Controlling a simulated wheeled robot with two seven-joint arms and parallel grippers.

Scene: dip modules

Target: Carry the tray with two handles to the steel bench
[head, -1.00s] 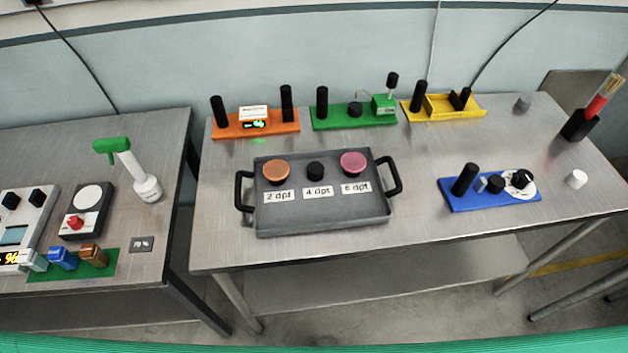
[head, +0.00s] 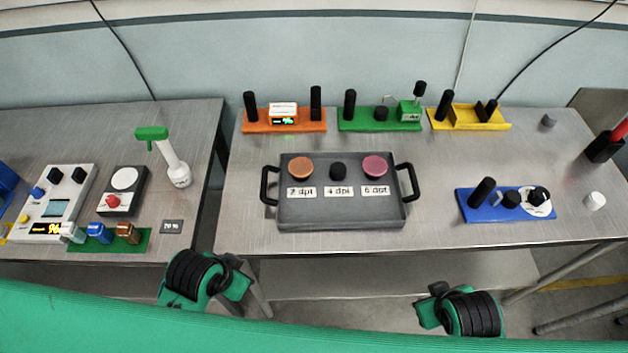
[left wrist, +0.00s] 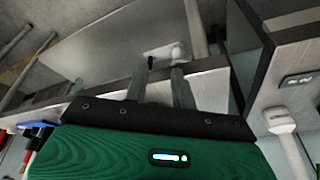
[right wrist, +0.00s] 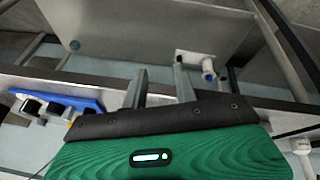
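The dark grey tray (head: 340,214) with two black handles, left (head: 269,185) and right (head: 407,181), rests flat on the right-hand steel bench (head: 440,232). My left gripper (left wrist: 160,88) is open and empty in the left wrist view. My right gripper (right wrist: 160,88) is open and empty in the right wrist view. In the head view only my wrists show, low in front of the bench and apart from the tray.
Behind the tray stand an orange module (head: 310,126), a green module (head: 360,125) and a yellow module (head: 485,123). A blue module (head: 480,212) is at the right. A left-hand bench (head: 110,120) holds a pipette-like tool (head: 178,170) and instruments; a gap separates the benches.

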